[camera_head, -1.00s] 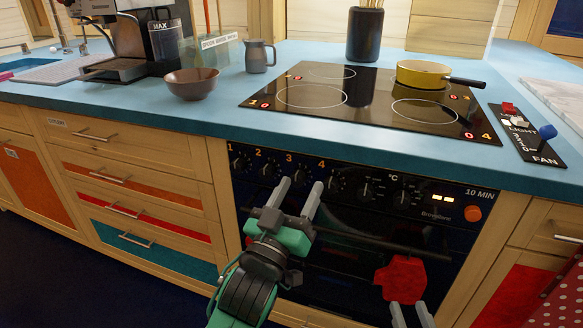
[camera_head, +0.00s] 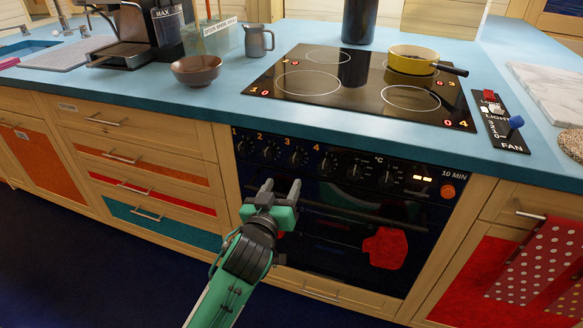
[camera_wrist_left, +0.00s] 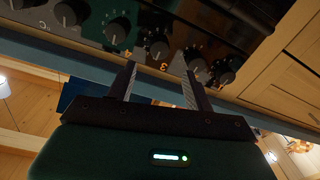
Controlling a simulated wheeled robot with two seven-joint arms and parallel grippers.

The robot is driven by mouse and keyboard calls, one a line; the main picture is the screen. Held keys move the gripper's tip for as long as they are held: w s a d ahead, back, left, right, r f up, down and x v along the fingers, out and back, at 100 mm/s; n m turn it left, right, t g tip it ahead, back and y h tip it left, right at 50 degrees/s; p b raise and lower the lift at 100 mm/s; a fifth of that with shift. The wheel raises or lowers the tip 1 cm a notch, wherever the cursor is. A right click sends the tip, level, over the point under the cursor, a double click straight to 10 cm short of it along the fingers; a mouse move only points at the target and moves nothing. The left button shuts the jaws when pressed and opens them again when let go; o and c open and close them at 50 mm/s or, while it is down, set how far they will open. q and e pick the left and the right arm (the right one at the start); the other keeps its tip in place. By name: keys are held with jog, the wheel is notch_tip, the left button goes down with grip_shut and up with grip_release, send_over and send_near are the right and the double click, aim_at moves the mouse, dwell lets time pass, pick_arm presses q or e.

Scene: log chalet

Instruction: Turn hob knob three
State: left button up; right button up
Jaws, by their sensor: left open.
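Hob knob three (camera_head: 296,158) is a dark round knob on the black oven panel, third from the left under an orange "3". In the left wrist view, knob three (camera_wrist_left: 158,48) appears with its "3" label below it, framed between my finger tips. My left gripper (camera_head: 281,184) is open and empty, in front of the oven, a little below the knob row in the head view. Its fingers also show in the left wrist view (camera_wrist_left: 155,68). I see no contact with the knob. My right gripper is out of view.
Knob two (camera_head: 268,152) and knob four (camera_head: 326,166) flank knob three closely. The oven handle (camera_head: 345,219) runs below the panel, with a red mitt-like thing (camera_head: 385,248) by it. A yellow pan (camera_head: 413,60) stands on the black hob (camera_head: 320,100).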

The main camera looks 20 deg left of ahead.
aim_at(294, 163)
pick_arm(q)
jog(key=w, duration=0.8)
jog(key=shift+w+b, duration=0.1)
jog(key=shift+b, duration=0.3)
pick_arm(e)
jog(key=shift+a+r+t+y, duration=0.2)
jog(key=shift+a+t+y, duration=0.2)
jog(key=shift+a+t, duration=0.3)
pick_arm(q)
jog(key=c, duration=1)
